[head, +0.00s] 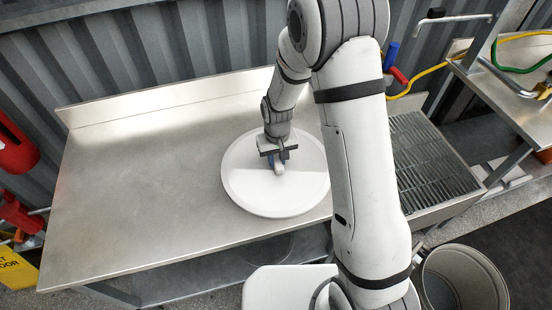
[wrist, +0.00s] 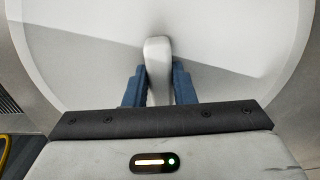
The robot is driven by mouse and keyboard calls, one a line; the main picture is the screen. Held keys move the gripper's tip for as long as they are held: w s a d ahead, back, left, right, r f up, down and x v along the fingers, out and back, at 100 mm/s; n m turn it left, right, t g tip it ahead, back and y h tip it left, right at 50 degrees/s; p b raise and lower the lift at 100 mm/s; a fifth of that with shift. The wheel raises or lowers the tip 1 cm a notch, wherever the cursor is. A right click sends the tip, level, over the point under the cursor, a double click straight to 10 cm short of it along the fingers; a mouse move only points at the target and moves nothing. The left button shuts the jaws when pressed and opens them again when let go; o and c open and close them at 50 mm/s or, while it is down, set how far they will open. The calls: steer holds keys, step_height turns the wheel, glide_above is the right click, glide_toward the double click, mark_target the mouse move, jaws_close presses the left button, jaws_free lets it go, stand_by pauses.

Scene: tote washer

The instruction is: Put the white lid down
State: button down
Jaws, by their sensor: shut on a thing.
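The white lid (head: 255,196) is a large round disc with a raised handle in its middle. It is over the right part of the steel table (head: 130,200) and looks level. Whether its underside touches the table, I cannot tell. My gripper (head: 277,165) points down at the lid's centre. In the wrist view, the blue fingers of my gripper (wrist: 158,88) are shut on the lid's upright handle (wrist: 158,60), one on each side. The white lid (wrist: 230,50) fills most of that view. My arm hides part of the lid's right side in the head view.
The left and middle of the steel table are bare. A raised back edge (head: 170,98) runs along the corrugated wall. A slatted drain grate (head: 430,160) is on the right, with a metal bin (head: 462,280) below it. Red fittings (head: 15,148) hang at the far left.

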mark_target(277, 161)
steer(key=shift+f, duration=0.45)
steer(key=shift+f, duration=0.1)
steer(key=c, duration=1.2)
jaws_free()
step_height(277, 161, up, 13)
steer(key=b, duration=0.2)
steer(key=s+d+r+m+t, duration=0.1)
steer(key=s+d+r, duration=0.5)
steer(key=s, duration=0.4)
steer(key=s+d+r+m+t, duration=0.2)
steer(key=s+d+r, duration=0.5)
steer(key=s, duration=0.3)
steer(key=shift+d+r, duration=0.3)
steer(key=shift+d, duration=0.25)
